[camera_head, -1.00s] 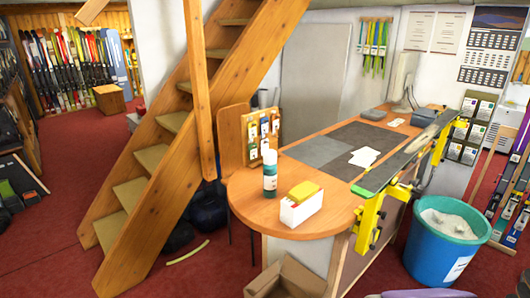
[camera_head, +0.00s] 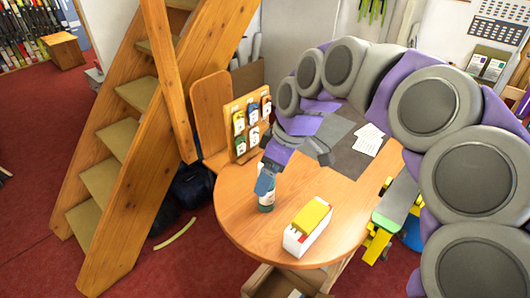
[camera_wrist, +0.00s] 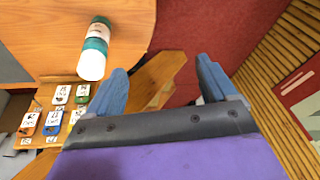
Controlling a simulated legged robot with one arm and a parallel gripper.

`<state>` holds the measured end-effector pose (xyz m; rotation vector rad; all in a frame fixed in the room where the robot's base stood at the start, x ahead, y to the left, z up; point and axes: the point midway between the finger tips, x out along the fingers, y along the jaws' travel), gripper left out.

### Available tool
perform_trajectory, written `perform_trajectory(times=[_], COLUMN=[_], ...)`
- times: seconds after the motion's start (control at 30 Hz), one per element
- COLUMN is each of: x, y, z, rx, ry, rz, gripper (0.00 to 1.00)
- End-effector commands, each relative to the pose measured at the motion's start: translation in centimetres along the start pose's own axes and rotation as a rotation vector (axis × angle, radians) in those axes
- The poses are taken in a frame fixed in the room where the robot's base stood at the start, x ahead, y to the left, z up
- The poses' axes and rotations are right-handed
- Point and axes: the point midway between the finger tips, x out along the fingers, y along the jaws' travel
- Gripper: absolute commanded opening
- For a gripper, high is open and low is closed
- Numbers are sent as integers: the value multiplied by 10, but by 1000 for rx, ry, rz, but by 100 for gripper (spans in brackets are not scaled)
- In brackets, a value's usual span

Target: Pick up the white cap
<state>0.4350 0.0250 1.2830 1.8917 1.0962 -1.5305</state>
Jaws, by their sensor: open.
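The white cap (camera_wrist: 91,66) is on the near end of a teal-and-white bottle (camera_wrist: 97,38) in the wrist view. The bottle stands on the wooden bench top; in the head view its lower part shows (camera_head: 266,202), and my gripper hides the cap. My gripper (camera_head: 265,182) is over the bottle's top in that view. In the wrist view, the blue fingers of my gripper (camera_wrist: 162,70) are wide apart with nothing between them. The cap lies left of the left finger, outside the gap.
A white box with a yellow top (camera_head: 308,225) stands right of the bottle on the bench (camera_head: 245,228). A board with several tagged items (camera_head: 251,121) stands behind left. Papers (camera_head: 368,138) lie on a grey mat. Wooden stairs (camera_head: 140,130) rise at left.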

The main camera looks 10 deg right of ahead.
Motion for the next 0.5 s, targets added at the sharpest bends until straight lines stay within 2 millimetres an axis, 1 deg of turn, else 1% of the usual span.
perform_trajectory(times=[0.03, 0.07, 0.1, 0.2, 0.3, 0.4, 0.5], x=[-17, -22, -28, -36, -41, -42, -39], y=[24, 37, 56, 96, 126, 144, 153], z=[-14, -18, -22, -24, -20, -14, -11], rx=[-39, -64, -95, -152, -189, -210, -220], ry=[27, 42, 59, 88, 102, 107, 106], rz=[-2, -2, 5, 19, 35, 46, 51], gripper=[85, 85, 85, 85, 85, 85, 85])
